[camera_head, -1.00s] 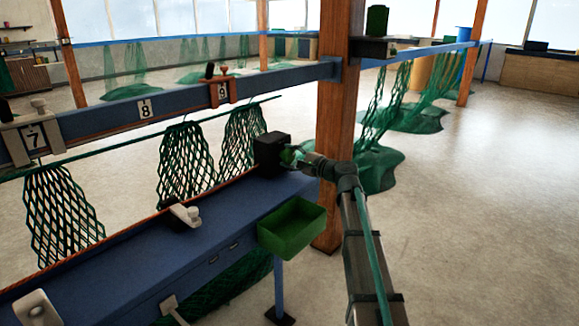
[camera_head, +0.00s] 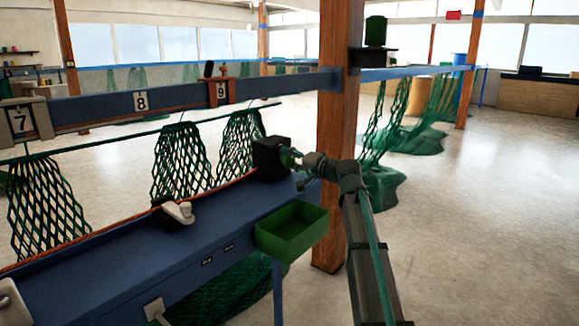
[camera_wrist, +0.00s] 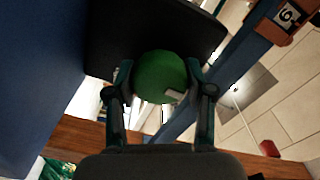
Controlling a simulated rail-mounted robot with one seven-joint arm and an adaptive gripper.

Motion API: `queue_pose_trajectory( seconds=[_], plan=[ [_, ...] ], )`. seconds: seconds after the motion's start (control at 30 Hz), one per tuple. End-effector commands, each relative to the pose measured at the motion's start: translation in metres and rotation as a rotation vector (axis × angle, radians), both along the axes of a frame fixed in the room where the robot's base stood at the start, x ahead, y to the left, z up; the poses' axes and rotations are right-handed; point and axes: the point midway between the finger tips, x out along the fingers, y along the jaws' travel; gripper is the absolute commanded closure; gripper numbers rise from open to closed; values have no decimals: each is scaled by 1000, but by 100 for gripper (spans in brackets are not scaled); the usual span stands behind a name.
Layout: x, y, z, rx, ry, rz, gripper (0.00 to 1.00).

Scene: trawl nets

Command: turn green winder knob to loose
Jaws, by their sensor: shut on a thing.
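The green winder knob (camera_wrist: 160,77) sits between my gripper's two fingers in the wrist view, with a small pale mark on its lower right. The knob is on the face of a black winder box (camera_head: 270,157) at the far end of the blue bench. My gripper (camera_wrist: 160,92) is shut on the knob, one finger on each side. In the head view my gripper (camera_head: 292,158) reaches the knob from the right and partly hides it. The mark's meaning, loose or tight, cannot be read.
A green tray (camera_head: 292,232) hangs at the blue bench's (camera_head: 110,265) right end, below my arm. Green nets (camera_head: 180,158) hang behind the bench. A white fitting (camera_head: 178,212) sits on the bench top. The floor at right is open.

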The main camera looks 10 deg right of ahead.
Motion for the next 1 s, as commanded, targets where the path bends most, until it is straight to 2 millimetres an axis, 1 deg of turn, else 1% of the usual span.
queue_pose_trajectory(
  seconds=[0.03,0.23,0.7,0.73,0.87,1.0],
  plan=[
    [0,0,-3,-16,-11,1,82],
    [-1,0,-2,-55,-44,1,82],
    [0,0,-1,-67,-53,1,82],
    [0,0,-1,-67,-53,1,44],
    [0,0,-1,-65,-52,0,22],
    [0,0,0,-63,-52,0,22]
  ],
)
